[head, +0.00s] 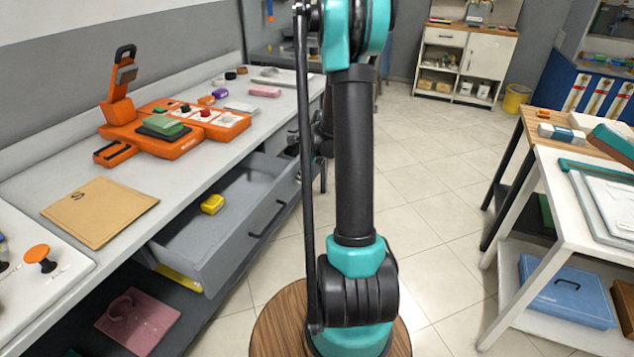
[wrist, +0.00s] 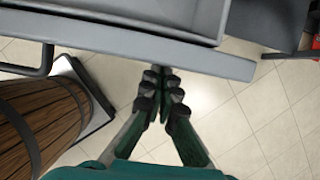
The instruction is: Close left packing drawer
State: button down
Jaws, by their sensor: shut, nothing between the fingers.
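The left packing drawer (head: 213,262) is pulled out from under the grey counter in the head view, with a yellow block (head: 212,204) inside. Its front panel carries a dark bar handle (head: 266,220). In the wrist view the drawer's front edge (wrist: 110,44) crosses the top, with the handle (wrist: 38,66) at the left. My gripper (wrist: 162,78) is shut and empty, its fingertips right by the front panel, toward the end away from the handle. I cannot tell whether they touch it. In the head view my arm mostly hides the gripper.
The counter (head: 30,190) holds an envelope (head: 100,211) and an orange machine (head: 170,140). Below the drawer, a pink item (head: 138,320) lies on a dark shelf. A white table (head: 560,180) stands at the right. Tiled floor (head: 430,225) between is clear.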

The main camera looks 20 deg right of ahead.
jog(key=w+a, duration=1.4)
jog(key=shift+w+a, duration=0.25)
jog(key=shift+a, duration=0.15)
jog(key=shift+w+a+r, duration=0.1)
